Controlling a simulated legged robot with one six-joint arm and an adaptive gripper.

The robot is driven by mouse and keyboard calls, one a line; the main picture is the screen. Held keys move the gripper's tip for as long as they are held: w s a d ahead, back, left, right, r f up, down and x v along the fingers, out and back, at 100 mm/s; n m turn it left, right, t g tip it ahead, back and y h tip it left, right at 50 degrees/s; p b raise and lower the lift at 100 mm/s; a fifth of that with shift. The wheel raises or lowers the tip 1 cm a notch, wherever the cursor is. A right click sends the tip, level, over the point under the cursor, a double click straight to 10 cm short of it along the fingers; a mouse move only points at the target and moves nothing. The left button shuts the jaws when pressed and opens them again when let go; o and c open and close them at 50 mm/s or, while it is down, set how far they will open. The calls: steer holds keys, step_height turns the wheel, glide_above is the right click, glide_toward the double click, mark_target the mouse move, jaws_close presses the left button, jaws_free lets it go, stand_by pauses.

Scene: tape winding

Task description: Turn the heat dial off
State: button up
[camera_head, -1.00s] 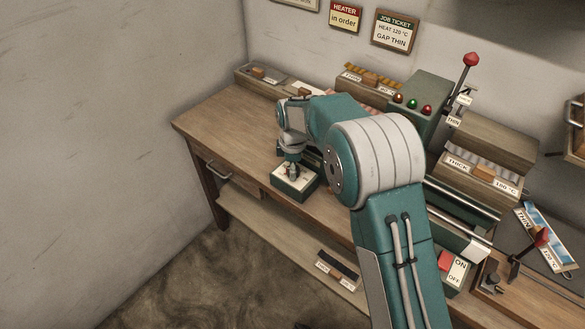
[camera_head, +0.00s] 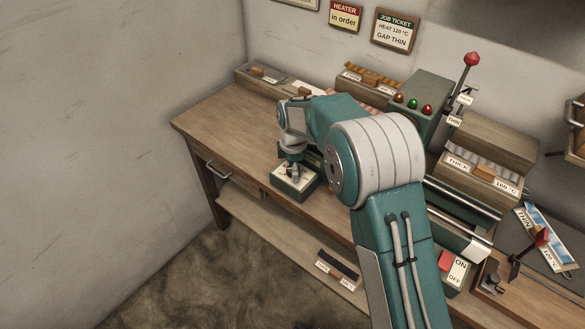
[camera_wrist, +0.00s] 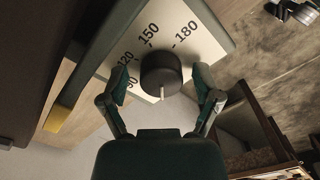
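The heat dial is a dark round knob (camera_wrist: 161,75) with a white pointer mark on a pale plate (camera_wrist: 205,48). The plate reads 90, 120, 150 and 180. The white mark faces the bottom of the wrist view, away from the 150 and 180 marks. My gripper (camera_wrist: 156,80) is open, with one finger on each side of the knob and visible gaps between. In the head view, my gripper (camera_head: 292,172) is low over the green dial box (camera_head: 295,193) on the bench. It partly covers the dial there.
The wooden bench (camera_head: 225,120) is clear left of the dial box. A green machine housing (camera_head: 425,92) with lamps and a red-knobbed lever (camera_head: 471,60) stands behind my arm. An ON/OFF switch box (camera_head: 455,272) is at right. A job ticket (camera_head: 395,31) reads HEAT 120 °C, GAP THIN.

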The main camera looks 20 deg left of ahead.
steer(key=shift+r, duration=0.25)
step_height(320, 180, up, 12)
steer(key=shift+f, duration=0.2)
steer(key=shift+w, duration=0.1)
stand_by(0.5)
steer(key=s+d+r+m+t, duration=0.1)
steer(key=s+d+r+m, duration=0.3)
steer(key=d, duration=0.3)
steer(key=s+d+r+m+t, duration=0.1)
steer(key=s+d+r+m, duration=0.2)
steer(key=d+r, duration=0.25)
steer(key=s+d+r+m+t, duration=0.1)
steer(key=s+d+r+m, duration=0.25)
steer(key=d, duration=0.45)
steer(key=s+d+f+m+t, duration=0.1)
steer(key=s+d+m, duration=0.4)
steer(key=s, duration=0.3)
steer(key=s+d+f+m+t, duration=0.1)
steer(key=s+d+m, duration=0.5)
steer(key=s, duration=0.3)
steer(key=shift+s+d+f+m+t, duration=0.15)
steer(key=shift+s+d+m+t, duration=0.15)
steer(key=shift+m, duration=0.25)
steer(key=shift+w, duration=0.1)
